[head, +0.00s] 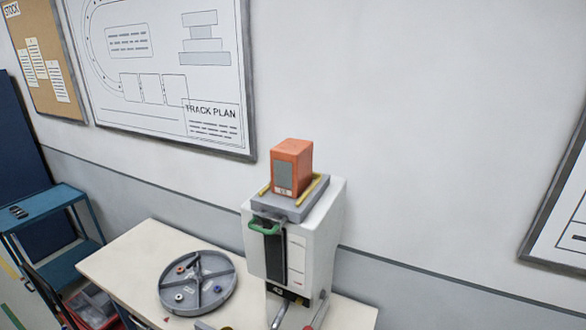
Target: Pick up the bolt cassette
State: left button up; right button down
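An orange box (291,165) with a grey front panel and a small label sits upright on top of a white machine (322,235). It appears to be the bolt cassette. It rests in a grey cradle (290,206) between two yellow rails. A green handle (264,227) is at the front of the machine, above a dark slot. Neither gripper can be made out, and nothing touches the orange box. Small grey and reddish parts at the bottom edge below the machine are cut off, and I cannot tell what they are.
The machine stands on a pale table (130,262) against the wall. A round grey divided tray (197,282) with small parts lies to its left. A blue shelf cart (45,200) and a bin (92,307) are farther left. Space above the orange box is clear.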

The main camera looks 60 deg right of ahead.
pick_arm(q)
jog(key=shift+o, duration=0.4)
jog(key=shift+a, duration=0.15)
jog(key=o, duration=1)
jog(key=shift+d, duration=0.2)
